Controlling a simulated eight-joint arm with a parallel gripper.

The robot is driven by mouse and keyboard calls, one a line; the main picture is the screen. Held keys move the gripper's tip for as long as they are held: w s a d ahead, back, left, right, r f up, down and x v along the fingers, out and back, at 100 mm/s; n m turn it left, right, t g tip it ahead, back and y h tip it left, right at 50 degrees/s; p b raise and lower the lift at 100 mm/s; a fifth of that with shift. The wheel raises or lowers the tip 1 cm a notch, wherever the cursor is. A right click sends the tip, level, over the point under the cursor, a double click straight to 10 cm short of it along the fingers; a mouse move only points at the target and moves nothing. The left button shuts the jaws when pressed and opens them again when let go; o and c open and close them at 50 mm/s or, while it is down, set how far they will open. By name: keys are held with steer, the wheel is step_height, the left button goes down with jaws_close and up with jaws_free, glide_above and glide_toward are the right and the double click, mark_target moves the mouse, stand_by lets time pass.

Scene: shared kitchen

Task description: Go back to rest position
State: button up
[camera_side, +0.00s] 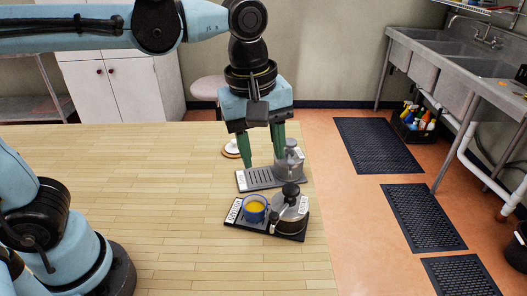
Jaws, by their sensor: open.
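My gripper (262,151) points down with its two green fingers apart. It is above the back right part of the wooden table (130,215), in front of or over the grey slotted tray (258,180) in this view. A metal pot (289,165) stands at that tray's right end, close to the right finger. Whether the finger touches it cannot be told. I see nothing held between the fingers.
Nearer stands a dark tray (262,228) with a blue cup (255,207) of yellow liquid and a kettle-like pot (290,212). A small white item (231,147) lies behind the gripper. The table's left and middle are clear. Its right edge is close to the trays.

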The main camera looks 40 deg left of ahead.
steer(key=s+a+f+m+t, duration=0.1)
steer(key=a+f+m+t, duration=0.2)
steer(key=a+m, duration=0.3)
steer(key=s+a+f+m+t, duration=0.1)
steer(key=a+f+m+t, duration=0.2)
steer(key=a+m, duration=0.3)
steer(key=shift+a+f+y, duration=0.15)
steer(key=shift+a+y, duration=0.15)
steer(key=shift+a, duration=0.4)
